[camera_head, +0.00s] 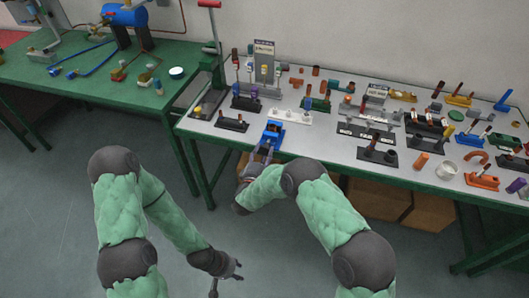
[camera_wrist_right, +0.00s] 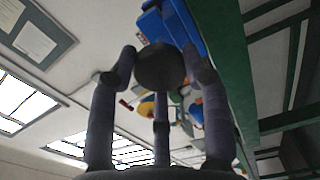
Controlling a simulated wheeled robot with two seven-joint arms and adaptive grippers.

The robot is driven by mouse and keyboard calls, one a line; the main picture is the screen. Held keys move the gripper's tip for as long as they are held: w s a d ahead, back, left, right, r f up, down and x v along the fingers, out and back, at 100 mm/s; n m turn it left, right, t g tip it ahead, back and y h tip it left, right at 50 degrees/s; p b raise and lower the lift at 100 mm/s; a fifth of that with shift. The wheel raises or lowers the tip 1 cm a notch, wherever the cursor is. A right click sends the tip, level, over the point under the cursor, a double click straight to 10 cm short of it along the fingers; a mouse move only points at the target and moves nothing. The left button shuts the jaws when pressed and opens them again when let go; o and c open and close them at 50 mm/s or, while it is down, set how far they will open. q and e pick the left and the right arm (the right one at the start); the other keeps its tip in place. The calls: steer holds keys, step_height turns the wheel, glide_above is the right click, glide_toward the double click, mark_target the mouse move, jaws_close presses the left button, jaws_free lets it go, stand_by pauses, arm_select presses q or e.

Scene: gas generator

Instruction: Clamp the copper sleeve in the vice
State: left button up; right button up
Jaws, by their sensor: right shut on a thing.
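The blue vice (camera_head: 273,131) is at the front edge of the grey table, and part of it shows at the top of the right wrist view (camera_wrist_right: 178,22). My right gripper (camera_head: 262,154) is at the front of the vice. In the right wrist view its fingers close around a dark round end piece (camera_wrist_right: 160,67), likely the vice's handle. I cannot tell whether a copper sleeve sits between the vice jaws. Copper-coloured cylinders stand on the table, one at the back (camera_head: 316,71) and one at the front right (camera_head: 421,160). My left gripper (camera_head: 228,281) is low over the floor, open and empty.
The grey table is crowded with tool racks, a black stand (camera_head: 377,154), a white cup (camera_head: 446,169) and small parts. A red-handled press (camera_head: 212,60) stands left of the vice. A green workbench (camera_head: 90,85) is at the left. Cardboard boxes (camera_head: 380,204) sit under the table.

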steer(key=shift+m+b, duration=0.6)
steer(key=shift+m, duration=0.8)
steer(key=shift+f+m+b, duration=0.1)
steer(key=shift+m+b, duration=0.5)
steer(key=shift+m, duration=0.7)
steer(key=o, duration=1.2)
